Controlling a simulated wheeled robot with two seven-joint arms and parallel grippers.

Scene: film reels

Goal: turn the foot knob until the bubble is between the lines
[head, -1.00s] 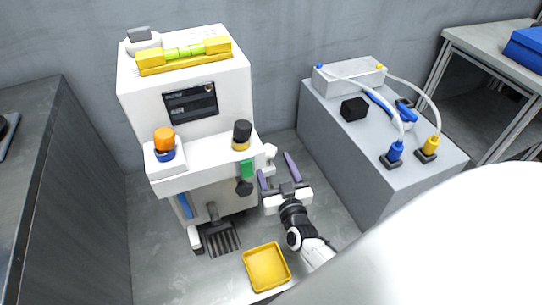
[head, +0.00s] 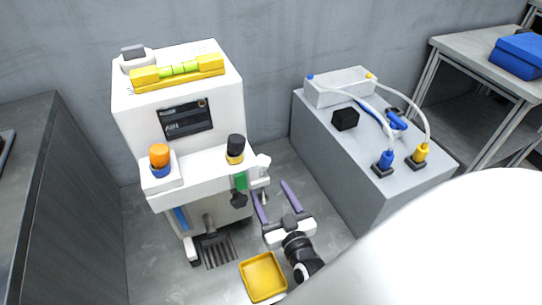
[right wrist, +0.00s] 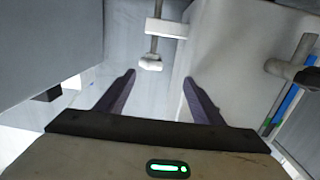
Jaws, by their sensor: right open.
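A yellow spirit level (head: 150,83) with a green vial (head: 178,69) lies on top of the white machine (head: 140,122). The bubble is too small to place against the lines. In the right wrist view, a pale foot knob (right wrist: 151,63) hangs on a threaded rod below a white bracket (right wrist: 166,28). In the head view, the knob (head: 264,198) is small, low at the machine's right side. My right gripper (head: 269,187) is open and empty there; in its wrist view (right wrist: 160,77), the knob is ahead, between the lines of the purple fingers. Contact is not visible. My left gripper is out of view.
A yellow tray (head: 246,283) lies on the floor near my right gripper. A dark comb-like part (head: 218,250) is under the machine. A grey cabinet (head: 345,180) with tubes stands to the right, and a dark counter (head: 70,200) to the left.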

